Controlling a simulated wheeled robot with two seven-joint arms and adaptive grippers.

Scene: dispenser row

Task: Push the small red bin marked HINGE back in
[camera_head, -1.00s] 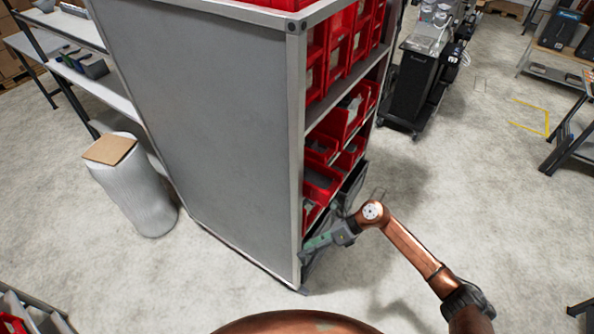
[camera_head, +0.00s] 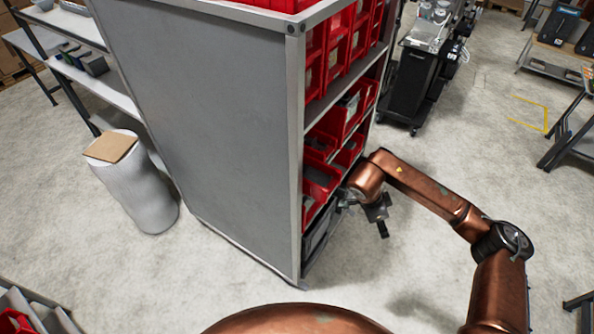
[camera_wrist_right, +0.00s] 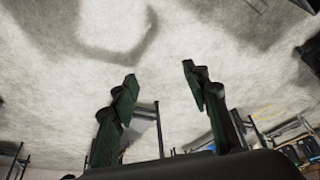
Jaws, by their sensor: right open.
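Red bins (camera_head: 320,178) sit on the shelves of a grey rack, seen at a steep angle along its open right side. No label can be read, so I cannot tell which one is marked HINGE. My right gripper (camera_head: 378,212) is beside the lower shelves, just outside the rack's open side, partly hidden by its own wrist. In the right wrist view my right gripper (camera_wrist_right: 159,76) has its two green fingers spread, with nothing between them and bare floor behind. My left gripper is not in view.
The grey rack (camera_head: 215,130) fills the middle, with a dark crate (camera_head: 318,235) on its bottom level. A black cart (camera_head: 413,85) stands behind it at right. A wrapped roll (camera_head: 137,185) with a cardboard piece on top stands at left. The floor right of the rack is open.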

